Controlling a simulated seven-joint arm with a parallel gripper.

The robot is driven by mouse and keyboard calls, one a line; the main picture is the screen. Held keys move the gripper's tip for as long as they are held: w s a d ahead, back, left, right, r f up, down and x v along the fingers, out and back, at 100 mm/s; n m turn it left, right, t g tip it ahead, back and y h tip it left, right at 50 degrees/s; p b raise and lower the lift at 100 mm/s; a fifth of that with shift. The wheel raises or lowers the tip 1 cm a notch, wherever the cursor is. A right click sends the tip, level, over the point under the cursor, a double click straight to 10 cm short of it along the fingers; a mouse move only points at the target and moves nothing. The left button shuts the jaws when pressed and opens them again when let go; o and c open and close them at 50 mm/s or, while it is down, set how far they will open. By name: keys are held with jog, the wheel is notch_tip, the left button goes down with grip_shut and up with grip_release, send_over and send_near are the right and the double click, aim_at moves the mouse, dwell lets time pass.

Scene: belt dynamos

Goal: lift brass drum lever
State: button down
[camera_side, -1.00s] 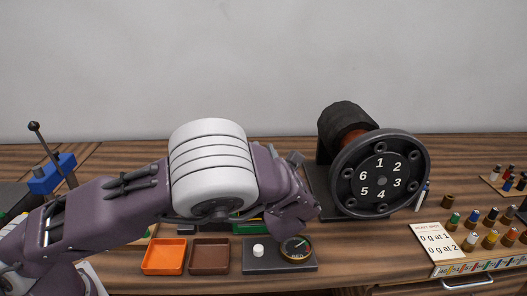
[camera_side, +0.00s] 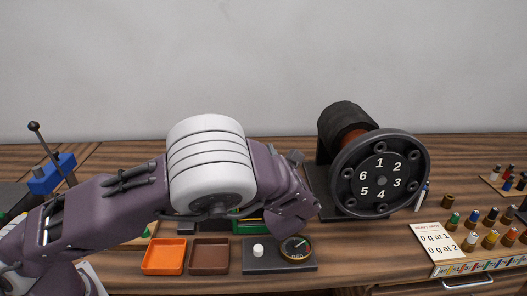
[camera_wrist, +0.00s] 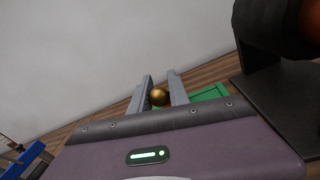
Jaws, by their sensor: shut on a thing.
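My gripper (camera_wrist: 160,86) shows in the wrist view with its two grey fingers on either side of a round brass knob (camera_wrist: 159,97). It is shut on this knob, which appears to be the end of the brass drum lever. The lever's shaft is hidden. In the side view my arm hides the knob and most of the gripper. The dark drum (camera_side: 347,118) with a numbered round plate (camera_side: 381,183) stands to the right of my arm.
An orange tray (camera_side: 164,257), a brown tray (camera_side: 209,257) and a dark board with a dial (camera_side: 296,248) lie in front of my arm. A green thing (camera_wrist: 210,94) lies behind the knob.

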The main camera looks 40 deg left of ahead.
jog(key=shift+a+r, duration=0.1)
jog(key=shift+w+a+r+g+h, duration=0.2)
jog(key=shift+a+r+g+h, duration=0.1)
jog(key=shift+g+h, duration=0.2)
jog(key=shift+w+a+r+g+h, duration=0.15)
jog(key=shift+w+r+g+h, duration=0.1)
jog(key=shift+g+h, duration=0.25)
jog(key=g+h, duration=0.1)
jog(key=w+a+r+g+h, duration=0.1)
jog(key=shift+w+a+h, duration=0.15)
jog(key=shift+a+h, duration=0.05)
jog(key=shift+h, duration=0.2)
jog(key=g+h, duration=0.1)
jog(key=w+a+g+h, duration=0.1)
jog(key=g, duration=0.1)
jog(key=shift+w+a+r+m+h, duration=0.1)
jog(key=shift+w+a+m+h, duration=0.2)
jog(key=shift+h, duration=0.1)
jog(key=shift+w+a+g+h, duration=0.35)
jog(key=shift+g+h, duration=0.45)
jog(key=shift+f, duration=0.2)
jog(key=c, duration=1.3)
grip_release()
jog(key=shift+o, duration=0.2)
jog(key=shift+w+r, duration=0.1)
